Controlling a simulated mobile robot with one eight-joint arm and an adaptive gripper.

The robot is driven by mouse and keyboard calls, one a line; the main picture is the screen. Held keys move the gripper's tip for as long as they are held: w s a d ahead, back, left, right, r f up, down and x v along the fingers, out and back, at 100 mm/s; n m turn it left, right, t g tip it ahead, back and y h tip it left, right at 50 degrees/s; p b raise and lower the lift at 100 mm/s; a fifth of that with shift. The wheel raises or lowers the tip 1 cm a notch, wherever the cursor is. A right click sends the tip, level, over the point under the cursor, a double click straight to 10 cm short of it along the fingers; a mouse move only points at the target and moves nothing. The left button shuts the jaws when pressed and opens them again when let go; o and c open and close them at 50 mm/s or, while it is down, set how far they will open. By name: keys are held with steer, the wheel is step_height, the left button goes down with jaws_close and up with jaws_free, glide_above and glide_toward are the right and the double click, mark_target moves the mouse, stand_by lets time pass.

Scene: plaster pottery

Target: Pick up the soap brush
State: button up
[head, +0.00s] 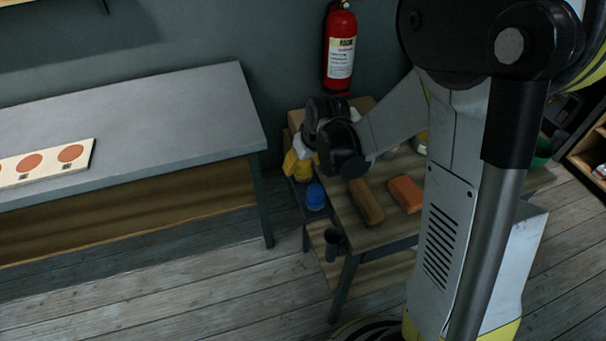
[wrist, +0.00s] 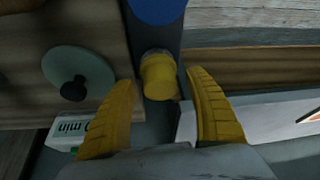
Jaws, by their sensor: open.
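I cannot identify the soap brush for certain. In the wrist view, a round teal disc with a black knob (wrist: 70,68) lies on the wooden table top, left of my fingers; I cannot tell whether it is a brush or a lid. My gripper (wrist: 160,80) has its two yellow fingers apart, with nothing held. A yellow cylinder (wrist: 158,76) shows between the fingertips, apparently below them. In the head view, my gripper (head: 298,172) hangs at the left edge of the small wooden table (head: 387,232), where my arm hides part of the table top.
A brown block (head: 366,201) and an orange block (head: 405,194) lie on the table. A blue-topped container (head: 316,195) and a dark cup (head: 334,243) stand lower at its left. A grey bench (head: 180,125) is left; a fire extinguisher (head: 340,48) hangs behind.

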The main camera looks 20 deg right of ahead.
steer(key=c, duration=1.3)
steer(key=shift+r+p, duration=0.25)
steer(key=shift+p, duration=0.05)
step_height(320, 180, up, 4)
steer(key=shift+f+p, duration=0.1)
steer(key=shift+p, duration=0.95)
steer(key=s+d+r+p, duration=0.1)
steer(key=s+d+r, duration=0.1)
steer(key=d, duration=0.1)
steer(key=s+d+r+p, duration=0.1)
steer(key=s+d+r, duration=0.1)
steer(key=d, duration=0.1)
steer(key=s+d+r+p, duration=0.2)
steer(key=d, duration=0.2)
steer(key=shift+r, duration=0.3)
